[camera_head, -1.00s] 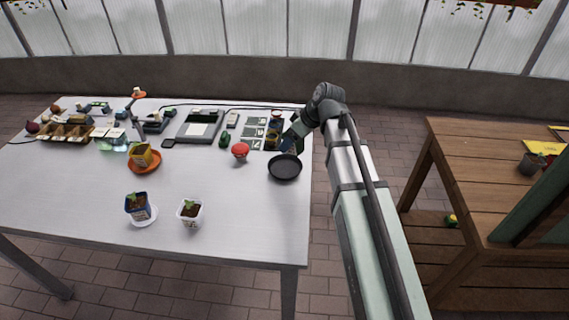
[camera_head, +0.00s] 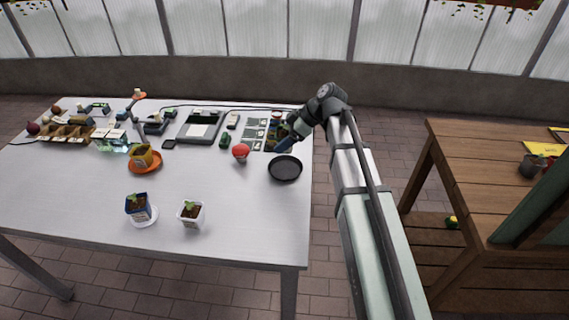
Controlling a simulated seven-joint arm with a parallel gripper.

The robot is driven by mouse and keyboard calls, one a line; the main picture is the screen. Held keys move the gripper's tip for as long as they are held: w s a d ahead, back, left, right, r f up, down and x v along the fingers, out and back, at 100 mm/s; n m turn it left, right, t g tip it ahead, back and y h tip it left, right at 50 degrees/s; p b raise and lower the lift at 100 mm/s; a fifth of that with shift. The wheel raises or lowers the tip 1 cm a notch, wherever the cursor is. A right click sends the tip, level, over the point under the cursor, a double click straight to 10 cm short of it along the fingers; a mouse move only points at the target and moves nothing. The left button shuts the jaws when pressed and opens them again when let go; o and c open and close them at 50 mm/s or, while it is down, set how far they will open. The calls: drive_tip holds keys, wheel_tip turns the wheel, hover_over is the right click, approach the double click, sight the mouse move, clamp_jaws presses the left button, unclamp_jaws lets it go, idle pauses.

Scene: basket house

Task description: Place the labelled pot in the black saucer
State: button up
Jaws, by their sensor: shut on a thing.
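The black saucer (camera_head: 285,169) lies flat and empty at the table's right edge. My gripper (camera_head: 284,146) is just behind it, above the table, pointing down and to the left. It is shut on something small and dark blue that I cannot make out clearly. A dark blue pot (camera_head: 137,208) with a plant and a pale front patch stands in a white saucer (camera_head: 144,222) at front left. A white pot (camera_head: 190,216) with a plant and marks on its front stands beside it. A yellow pot (camera_head: 143,154) sits in an orange saucer (camera_head: 146,167). Label details are too small to read.
A red round object (camera_head: 240,152) stands left of the black saucer. Behind it are a grey tray device (camera_head: 202,127) and a panel of cards (camera_head: 256,132). Several small items crowd the back left. The table's front right is clear.

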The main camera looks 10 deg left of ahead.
drive_tip(key=shift+f, duration=4.55)
drive_tip(key=shift+f, duration=0.15)
drive_tip(key=o, duration=1)
drive_tip(key=shift+c, duration=0.2)
drive_tip(key=v, duration=1.2)
